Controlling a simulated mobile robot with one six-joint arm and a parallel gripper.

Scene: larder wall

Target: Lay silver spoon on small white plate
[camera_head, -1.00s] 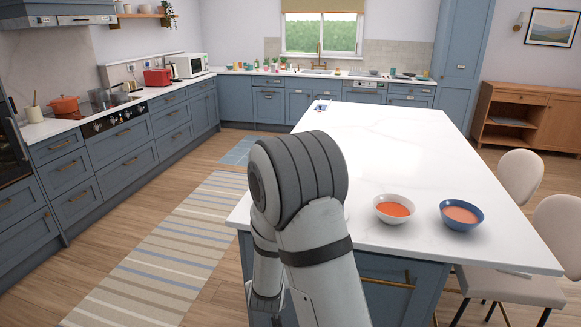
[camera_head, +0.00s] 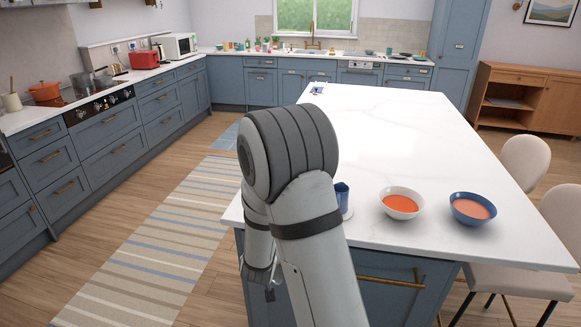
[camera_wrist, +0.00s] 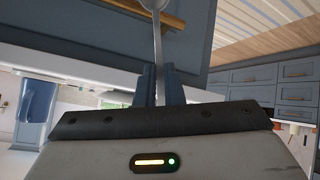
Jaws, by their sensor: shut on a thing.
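In the wrist view my gripper (camera_wrist: 159,88) is shut on the silver spoon (camera_wrist: 158,45). The handle lies between the two fingers and the bowl end reaches the top edge of the picture. In the head view my gripper (camera_head: 268,290) hangs low beside the near left side of the white island; the spoon cannot be made out there. A white rim, perhaps the small white plate (camera_head: 348,214), shows by a blue cup (camera_head: 342,197) on the island. My arm hides most of it.
A white bowl (camera_head: 400,211) and a blue bowl (camera_head: 471,218), both with orange-red contents, stand on the island (camera_head: 420,140). The island's far part is mostly clear. Pale chairs (camera_head: 524,165) stand at its right. A striped rug (camera_head: 160,235) lies left.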

